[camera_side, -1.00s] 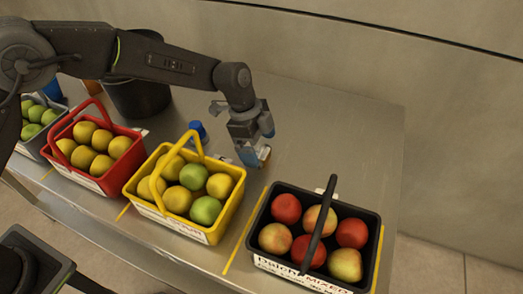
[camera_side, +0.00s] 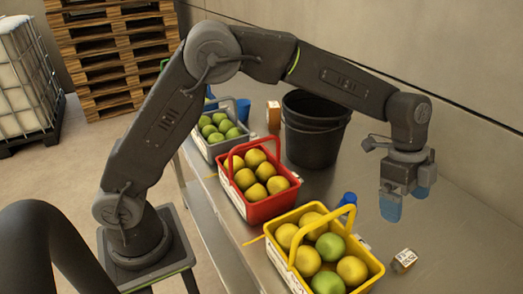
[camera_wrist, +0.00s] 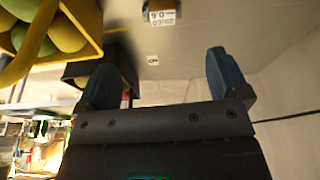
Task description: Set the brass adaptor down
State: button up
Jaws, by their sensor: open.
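The brass adaptor (camera_side: 404,260) is a small tan-brown piece with a printed white label. It rests on the grey metal bench to the right of the yellow basket in the side view. It also shows at the top edge of the wrist view (camera_wrist: 161,14), label towards the camera. My gripper (camera_side: 404,204) is raised above the bench, over the adaptor in the picture and apart from it. In the wrist view its two blue fingers (camera_wrist: 160,68) stand wide apart with nothing between them.
A yellow basket (camera_side: 338,209) of yellow and green fruit stands left of the adaptor. Beyond are a red basket (camera_side: 281,199), a grey basket of green fruit (camera_side: 205,145) and a black bucket (camera_side: 312,145). A blue-capped item (camera_side: 348,199) stands behind the yellow basket.

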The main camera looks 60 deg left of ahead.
jog(key=s+a+r+n+t+y, duration=0.1)
jog(key=s+a+r+n+t, duration=0.2)
jog(key=s+a+r+n, duration=0.8)
jog(key=s+a+f+n+t+y, duration=0.1)
jog(key=s+a+n, duration=0.2)
jog(key=s+a, duration=0.2)
jog(key=s+a+f+n+t+y, duration=0.1)
jog(key=s+a, duration=0.4)
jog(key=s, duration=0.5)
jog(key=shift+s+f+n, duration=0.25)
jog(key=shift+f+n, duration=0.4)
jog(key=shift+n, duration=0.35)
